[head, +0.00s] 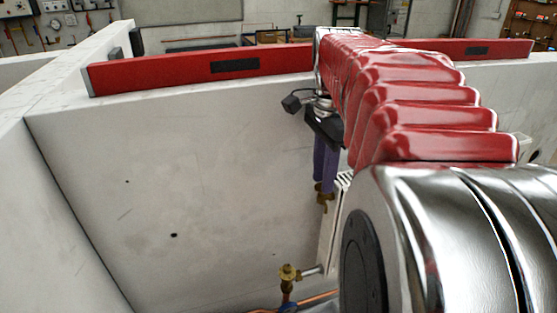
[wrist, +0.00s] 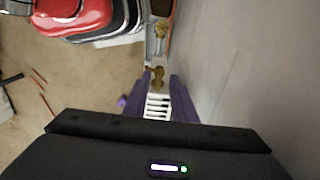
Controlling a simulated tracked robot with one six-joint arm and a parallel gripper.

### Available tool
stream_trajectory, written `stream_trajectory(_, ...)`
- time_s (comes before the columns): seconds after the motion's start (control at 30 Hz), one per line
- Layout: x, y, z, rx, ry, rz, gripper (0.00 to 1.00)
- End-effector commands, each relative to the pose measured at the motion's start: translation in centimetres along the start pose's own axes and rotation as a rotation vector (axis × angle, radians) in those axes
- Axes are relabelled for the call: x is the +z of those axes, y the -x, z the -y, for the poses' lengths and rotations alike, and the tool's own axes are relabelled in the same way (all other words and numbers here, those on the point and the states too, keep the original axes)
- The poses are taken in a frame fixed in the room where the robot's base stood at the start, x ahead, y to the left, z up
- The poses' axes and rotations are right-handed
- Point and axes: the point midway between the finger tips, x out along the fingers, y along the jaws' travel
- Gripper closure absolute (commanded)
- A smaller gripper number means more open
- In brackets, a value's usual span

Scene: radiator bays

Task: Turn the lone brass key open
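A small brass key (head: 325,198) shows just below my gripper (head: 325,185) in the head view, at the top of the white slotted radiator (head: 343,181). In the wrist view the brass key (wrist: 155,75) lies between the two purple fingertips, nearer the left one. A gap shows on its right, so my gripper (wrist: 160,78) looks open around it. Whether a finger touches the key is unclear. The key's exact angle is hard to tell. My arm hides much of the radiator in the head view.
A brass valve (head: 288,274) on a copper pipe stands lower down, joined by a chrome pipe. A pale bay wall (head: 170,190) stands close behind my gripper. A red bar (head: 190,69) lies along its top. In the wrist view the wall (wrist: 240,60) is at right.

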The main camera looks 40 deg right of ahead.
Motion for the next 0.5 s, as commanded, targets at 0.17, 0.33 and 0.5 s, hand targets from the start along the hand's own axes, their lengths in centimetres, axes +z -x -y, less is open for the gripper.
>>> stream_trajectory(0.17,0.0,-0.62,-0.03,0.0,0.0,0.0,0.76)
stream_trajectory(0.33,-0.01,-0.61,-0.02,0.0,0.0,0.0,0.76)
stream_trajectory(0.5,-0.01,-0.59,-0.02,0.0,0.0,0.0,0.85)
